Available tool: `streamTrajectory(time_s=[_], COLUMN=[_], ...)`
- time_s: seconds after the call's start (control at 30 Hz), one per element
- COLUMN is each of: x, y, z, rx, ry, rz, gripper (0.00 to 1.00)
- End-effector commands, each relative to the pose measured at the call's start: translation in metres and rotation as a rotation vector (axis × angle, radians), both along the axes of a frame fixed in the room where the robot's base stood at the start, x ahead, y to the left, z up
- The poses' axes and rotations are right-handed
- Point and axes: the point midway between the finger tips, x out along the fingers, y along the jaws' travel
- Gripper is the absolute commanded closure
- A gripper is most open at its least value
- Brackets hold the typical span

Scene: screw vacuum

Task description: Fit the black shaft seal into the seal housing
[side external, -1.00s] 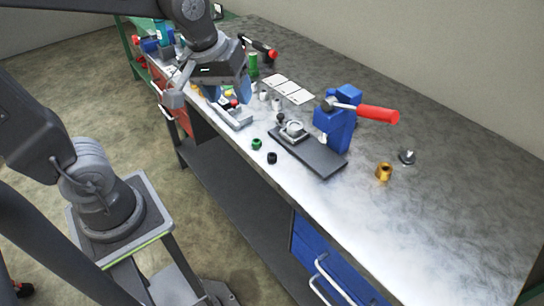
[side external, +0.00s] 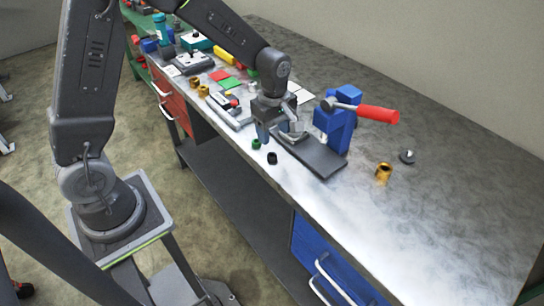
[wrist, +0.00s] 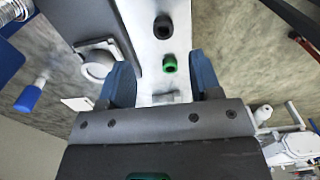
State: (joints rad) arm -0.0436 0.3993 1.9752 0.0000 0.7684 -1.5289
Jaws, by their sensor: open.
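The black shaft seal (side external: 272,158) is a small dark ring on the bench near its front edge. In the wrist view it also shows (wrist: 163,27), ahead of the fingertips. The seal housing (side external: 296,128) looks like the round grey metal part on the dark plate, partly hidden by my gripper in the side view. In the wrist view it lies left of the fingers (wrist: 97,66). My gripper (side external: 275,132) points down over the bench beside the housing. Its blue fingers (wrist: 162,75) are apart with nothing visibly held.
A green ring (side external: 256,144) sits beside the black one, close to the finger line. A blue press (side external: 335,122) with a red handle (side external: 378,114) stands behind the dark plate (side external: 318,157). A brass bushing (side external: 383,173) stands on the right. The front right of the bench is clear.

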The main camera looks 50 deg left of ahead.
Motion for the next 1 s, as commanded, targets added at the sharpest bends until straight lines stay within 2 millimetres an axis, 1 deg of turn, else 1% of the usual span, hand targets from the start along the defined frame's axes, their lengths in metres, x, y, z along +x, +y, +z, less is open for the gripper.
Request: streamTrajectory(time_s=[0.03, 0.1, 0.27, 0.33, 0.5, 0.6, 0.7, 0.93, 1.0], x=[0.0, 0.0, -0.001, -0.002, -0.006, -0.005, -0.005, -0.004, -0.004], y=[0.0, 0.0, 0.001, 0.002, 0.006, 0.006, 0.006, 0.006, 0.006], z=[-0.009, -0.016, -0.025, -0.032, -0.057, -0.069, -0.075, -0.075, -0.075], rx=[0.0, 0.0, 0.0, 0.0, 0.0, 0.0, 0.0, 0.0, 0.0], ry=[0.003, 0.002, 0.0, 0.002, 0.004, 0.002, -0.001, -0.002, -0.002], rz=[0.0, 0.0, -0.001, 0.0, -0.001, -0.002, -0.002, -0.002, -0.002], gripper=[0.42, 0.42, 0.42, 0.42, 0.42, 0.42, 0.42, 0.42, 0.49])
